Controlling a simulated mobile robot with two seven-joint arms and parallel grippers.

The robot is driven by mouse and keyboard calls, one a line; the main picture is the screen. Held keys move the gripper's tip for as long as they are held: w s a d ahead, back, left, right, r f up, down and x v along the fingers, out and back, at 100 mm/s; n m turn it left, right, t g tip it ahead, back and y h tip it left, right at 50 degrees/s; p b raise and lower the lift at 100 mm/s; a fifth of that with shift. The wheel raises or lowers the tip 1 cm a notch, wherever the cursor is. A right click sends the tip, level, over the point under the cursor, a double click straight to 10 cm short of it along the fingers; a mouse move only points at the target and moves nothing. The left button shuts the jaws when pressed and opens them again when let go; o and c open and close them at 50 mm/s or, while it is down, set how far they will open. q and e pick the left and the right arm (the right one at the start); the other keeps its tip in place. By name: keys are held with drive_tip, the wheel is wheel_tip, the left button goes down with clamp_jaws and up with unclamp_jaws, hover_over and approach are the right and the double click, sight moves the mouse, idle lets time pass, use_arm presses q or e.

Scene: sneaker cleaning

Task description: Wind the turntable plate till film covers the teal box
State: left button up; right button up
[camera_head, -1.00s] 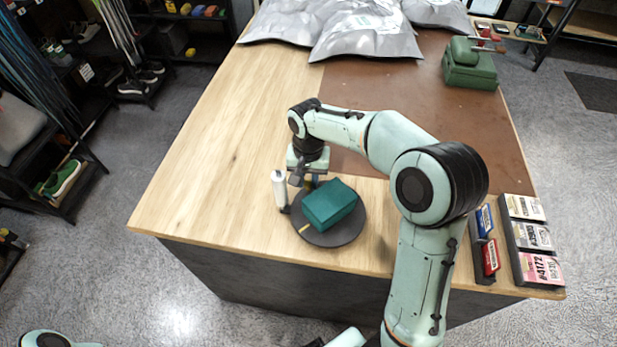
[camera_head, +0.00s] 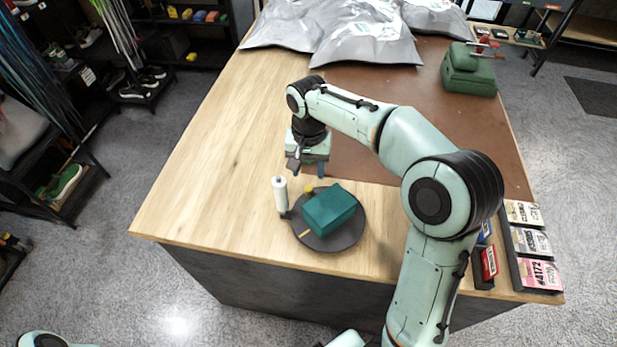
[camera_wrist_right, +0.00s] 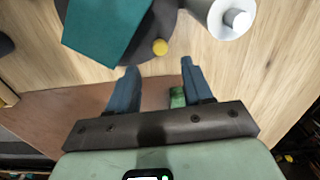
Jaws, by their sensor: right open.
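The teal box (camera_head: 329,209) sits on the dark round turntable plate (camera_head: 345,241) near the table's front edge. Its teal faces show plainly, and I cannot make out film on them. A yellow knob (camera_head: 308,189) stands at the plate's far rim; it also shows in the right wrist view (camera_wrist_right: 160,47). A white film roll (camera_head: 280,196) stands upright just left of the plate. My right gripper (camera_head: 306,171) is open and empty above the table, beyond the knob. In the right wrist view, the knob lies ahead of the spread fingers (camera_wrist_right: 158,69). My left gripper is out of view.
Silver bags (camera_head: 365,40) lie at the table's far end. A green box-shaped device (camera_head: 468,72) stands at the far right. A rack of tags (camera_head: 533,242) sits at the right front. The wooden tabletop (camera_head: 215,170) on the left is clear.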

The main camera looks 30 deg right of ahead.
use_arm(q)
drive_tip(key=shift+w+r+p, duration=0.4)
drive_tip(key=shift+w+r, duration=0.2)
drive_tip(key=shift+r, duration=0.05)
use_arm(e)
wheel_tip(320, 180, up, 6)
drive_tip(key=shift+r, duration=0.1)
